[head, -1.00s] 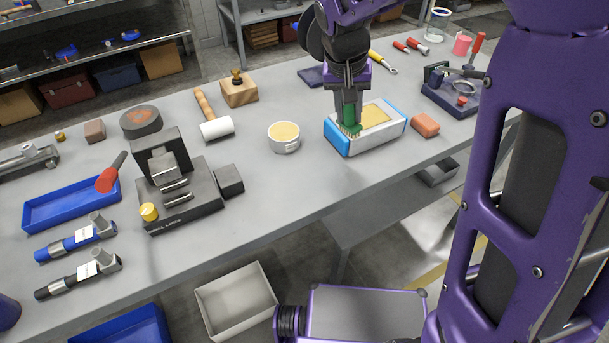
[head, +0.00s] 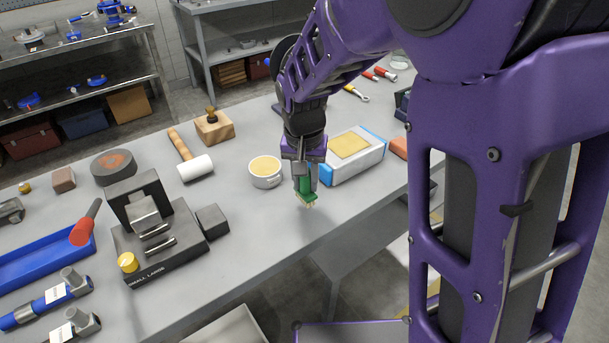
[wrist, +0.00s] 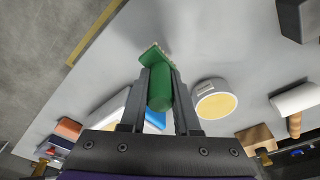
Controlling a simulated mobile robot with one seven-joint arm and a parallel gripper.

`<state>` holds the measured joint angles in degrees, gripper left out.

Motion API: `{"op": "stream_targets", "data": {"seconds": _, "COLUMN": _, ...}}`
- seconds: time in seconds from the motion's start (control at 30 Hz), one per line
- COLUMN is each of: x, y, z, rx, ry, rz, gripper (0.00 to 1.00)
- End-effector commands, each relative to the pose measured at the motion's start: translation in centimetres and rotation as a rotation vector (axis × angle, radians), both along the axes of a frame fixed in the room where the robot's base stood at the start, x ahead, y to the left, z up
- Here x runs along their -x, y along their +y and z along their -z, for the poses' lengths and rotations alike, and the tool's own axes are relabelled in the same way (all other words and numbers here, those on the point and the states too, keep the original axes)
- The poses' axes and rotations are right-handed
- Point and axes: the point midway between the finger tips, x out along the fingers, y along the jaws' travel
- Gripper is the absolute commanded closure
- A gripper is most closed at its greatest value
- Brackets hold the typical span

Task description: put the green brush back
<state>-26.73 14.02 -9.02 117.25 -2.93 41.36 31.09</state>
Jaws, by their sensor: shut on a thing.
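My gripper (head: 305,178) is shut on the green brush (head: 306,190). In the head view it holds the brush with the pale bristles down, near the front edge of the workbench. I cannot tell whether the bristles touch the bench. In the wrist view the green brush (wrist: 159,88) sits between the two dark fingers, its wider bristled end beyond the fingertips. The brush is just left of a white and blue box (head: 352,158) with a tan top, and right of a round metal tin (head: 265,172) with tan contents. It is apart from both.
A black block device (head: 160,235), a white-headed mallet (head: 195,167), a wooden block (head: 214,126) and a blue tray (head: 45,262) stand to the left. An orange block (head: 399,147) lies right of the box. Bare bench lies in front of the tin.

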Motion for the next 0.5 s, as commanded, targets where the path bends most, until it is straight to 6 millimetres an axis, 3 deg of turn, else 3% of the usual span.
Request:
{"op": "stream_targets", "data": {"seconds": 0.17, "x": 0.1, "y": 0.0, "z": 2.8, "rx": 0.002, "ry": 0.005, "rz": -0.001, "gripper": 1.0}}
{"op": "stream_targets", "data": {"seconds": 0.5, "x": 0.0, "y": 0.0, "z": 3.2, "rx": 0.001, "ry": 0.0, "rz": -0.001, "gripper": 1.0}}
